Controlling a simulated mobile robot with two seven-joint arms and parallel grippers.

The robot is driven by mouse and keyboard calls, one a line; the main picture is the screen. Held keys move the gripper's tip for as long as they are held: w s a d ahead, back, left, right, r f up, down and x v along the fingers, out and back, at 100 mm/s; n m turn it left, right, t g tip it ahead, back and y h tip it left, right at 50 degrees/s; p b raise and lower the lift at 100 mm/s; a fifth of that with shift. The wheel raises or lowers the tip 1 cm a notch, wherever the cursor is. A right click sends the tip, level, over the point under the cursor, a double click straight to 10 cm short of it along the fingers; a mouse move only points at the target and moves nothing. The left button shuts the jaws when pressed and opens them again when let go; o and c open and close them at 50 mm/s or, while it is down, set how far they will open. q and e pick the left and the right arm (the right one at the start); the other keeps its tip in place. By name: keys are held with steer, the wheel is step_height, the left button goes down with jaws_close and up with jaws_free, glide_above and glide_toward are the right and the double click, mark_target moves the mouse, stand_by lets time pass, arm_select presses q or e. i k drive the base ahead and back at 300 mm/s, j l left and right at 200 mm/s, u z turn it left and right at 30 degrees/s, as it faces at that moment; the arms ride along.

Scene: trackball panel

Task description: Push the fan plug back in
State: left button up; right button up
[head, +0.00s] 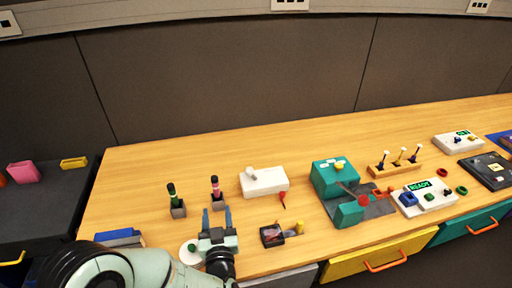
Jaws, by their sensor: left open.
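I cannot make out a fan or pick out its plug with certainty. My left gripper (217,214) is low over the front of the table, its two fingers apart and pointing away from me. A grey block holding a dark pen-like piece with a pink band (215,186) stands just beyond the fingertips; whether they touch it I cannot tell. A similar block with a dark and green piece (173,196) stands to its left. A small red piece (283,197) lies at the front of a white box (265,182). My right gripper is out of view.
A teal machine (334,177) stands on a grey plate to the right. A white panel reading READY (421,198), a wooden rack (395,168) and a small dark tray (272,235) are on the table. Wall sockets (290,4) are high up. The table's back left is clear.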

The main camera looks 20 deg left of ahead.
mark_target(282, 194)
steer(key=k+l, duration=0.7)
steer(key=k, duration=0.2)
